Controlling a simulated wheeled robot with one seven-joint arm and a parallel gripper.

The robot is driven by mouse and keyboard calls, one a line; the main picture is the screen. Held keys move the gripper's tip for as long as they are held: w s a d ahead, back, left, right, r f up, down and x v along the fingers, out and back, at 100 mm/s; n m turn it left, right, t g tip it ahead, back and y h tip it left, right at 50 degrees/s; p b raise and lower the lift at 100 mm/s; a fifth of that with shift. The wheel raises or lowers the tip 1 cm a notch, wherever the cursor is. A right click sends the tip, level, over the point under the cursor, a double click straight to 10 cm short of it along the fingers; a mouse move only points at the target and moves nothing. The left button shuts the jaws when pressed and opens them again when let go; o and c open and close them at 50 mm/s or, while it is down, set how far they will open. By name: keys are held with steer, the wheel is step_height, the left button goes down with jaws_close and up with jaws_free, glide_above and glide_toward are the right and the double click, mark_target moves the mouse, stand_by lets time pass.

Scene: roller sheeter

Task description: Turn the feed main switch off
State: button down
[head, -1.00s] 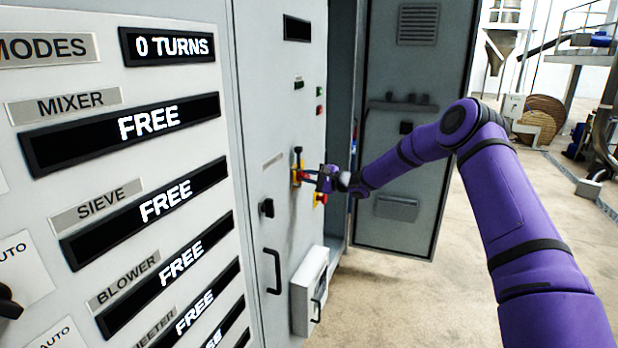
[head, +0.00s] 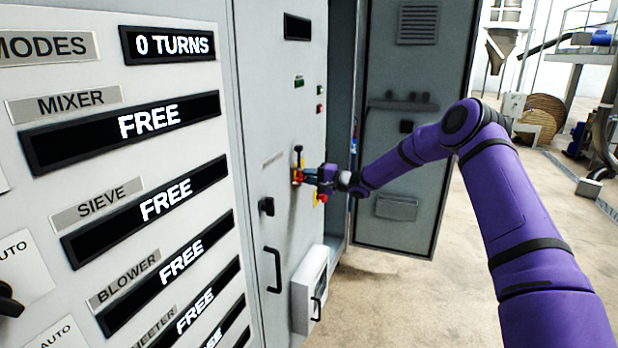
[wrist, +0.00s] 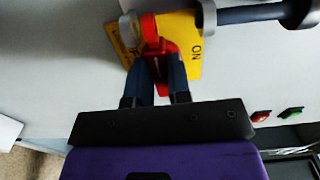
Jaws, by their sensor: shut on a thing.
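The feed main switch is a red handle (wrist: 156,42) on a yellow plate (wrist: 188,46) on the grey cabinet door. In the wrist view, sideways "ON" lettering shows at the plate's right side, and other lettering at its left is partly hidden. My gripper (wrist: 162,72) is shut on the red handle, with a dark finger on each side of it. In the head view, my gripper (head: 312,176) reaches the door from the right and covers most of the switch. The handle's exact angle is hard to tell.
A dark bar handle (wrist: 250,13) crosses beside the plate in the wrist view. Red (wrist: 261,116) and green (wrist: 291,113) buttons sit to the right. In the head view, a black door handle (head: 273,270) and a white box (head: 308,290) are below. An open cabinet door (head: 400,150) stands behind my arm.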

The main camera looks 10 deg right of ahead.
steer(key=c, duration=1.1)
jaws_free()
steer(key=shift+o, duration=0.2)
steer(key=shift+d, duration=0.1)
steer(key=v, duration=1)
steer(key=shift+s+d, duration=0.2)
steer(key=shift+s, duration=0.05)
